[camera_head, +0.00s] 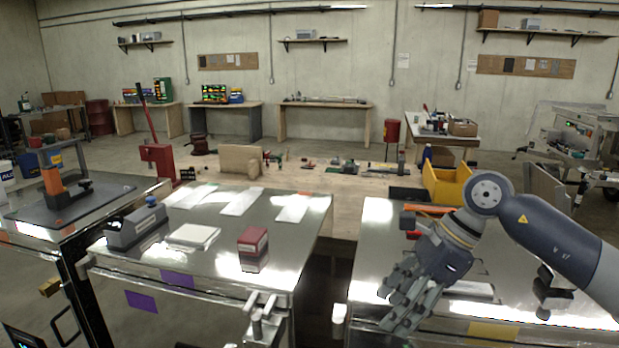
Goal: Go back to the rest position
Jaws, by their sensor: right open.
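My right arm comes in from the right edge. Its grey adaptive gripper (396,308) points down and to the left, over the front edge of the right metal-topped table (375,225). It is open, and I see nothing held in it. The arm and gripper cover part of that tabletop.
The left metal table (300,235) carries a dark red box (253,240), a flat white item (194,236) and a grey device (135,226). A yellow bin (446,187) stands behind my right arm. A dark gap separates the two tables.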

